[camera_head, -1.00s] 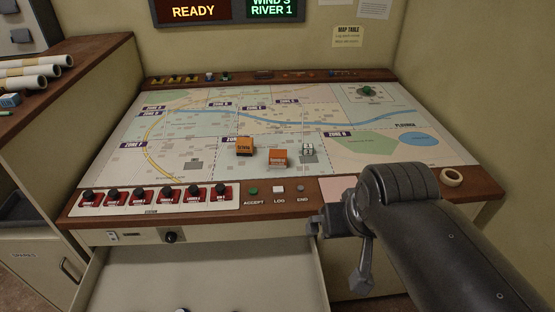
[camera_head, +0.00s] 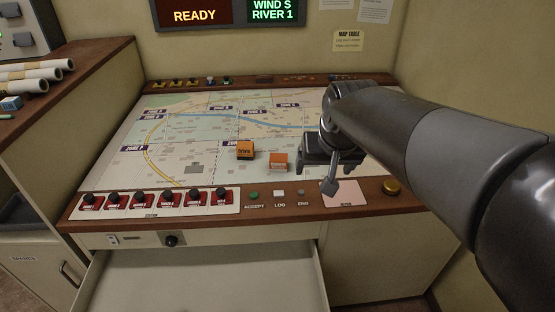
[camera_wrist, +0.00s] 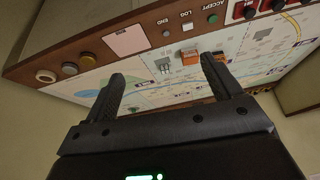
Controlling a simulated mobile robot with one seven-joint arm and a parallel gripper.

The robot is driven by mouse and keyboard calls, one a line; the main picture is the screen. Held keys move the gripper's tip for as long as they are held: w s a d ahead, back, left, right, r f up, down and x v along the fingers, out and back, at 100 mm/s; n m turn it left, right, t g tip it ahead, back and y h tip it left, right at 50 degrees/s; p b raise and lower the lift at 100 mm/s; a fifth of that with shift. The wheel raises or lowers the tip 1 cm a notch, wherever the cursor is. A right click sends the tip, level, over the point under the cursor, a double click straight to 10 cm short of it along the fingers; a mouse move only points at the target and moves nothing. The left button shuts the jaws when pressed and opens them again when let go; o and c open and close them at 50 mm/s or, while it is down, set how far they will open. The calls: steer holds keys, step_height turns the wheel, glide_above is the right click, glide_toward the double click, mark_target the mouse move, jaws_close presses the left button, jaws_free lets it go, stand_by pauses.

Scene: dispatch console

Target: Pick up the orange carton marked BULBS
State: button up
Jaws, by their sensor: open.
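Two small orange cartons stand on the map table in the head view. The left carton (camera_head: 245,150) has dark lettering, and the right carton (camera_head: 278,160) has a pale band. The print is too small to tell surely which says BULBS. An orange carton (camera_wrist: 189,56) also shows in the wrist view near the right finger, with another partly behind that finger. My gripper (camera_head: 330,168) is open and empty, above the table just right of the right carton.
A small grey-white object (camera_wrist: 165,65) stands beside the cartons; my gripper hides it in the head view. Red switches (camera_head: 155,199) and a yellow button (camera_head: 390,187) line the table's front edge. An open drawer (camera_head: 200,278) juts out below. The map's left side is clear.

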steer(key=w+a+f, duration=0.1)
steer(key=w+f, duration=0.1)
steer(key=w, duration=0.7)
steer(key=m, duration=0.1)
glide_toward(279, 157)
steer(key=shift+g+h, duration=0.3)
steer(key=x, duration=1.2)
steer(key=shift+w+a, duration=0.25)
steer(key=shift+a, duration=0.05)
steer(key=shift+c, duration=0.4)
steer(key=c, duration=1)
steer(key=shift+r, duration=0.1)
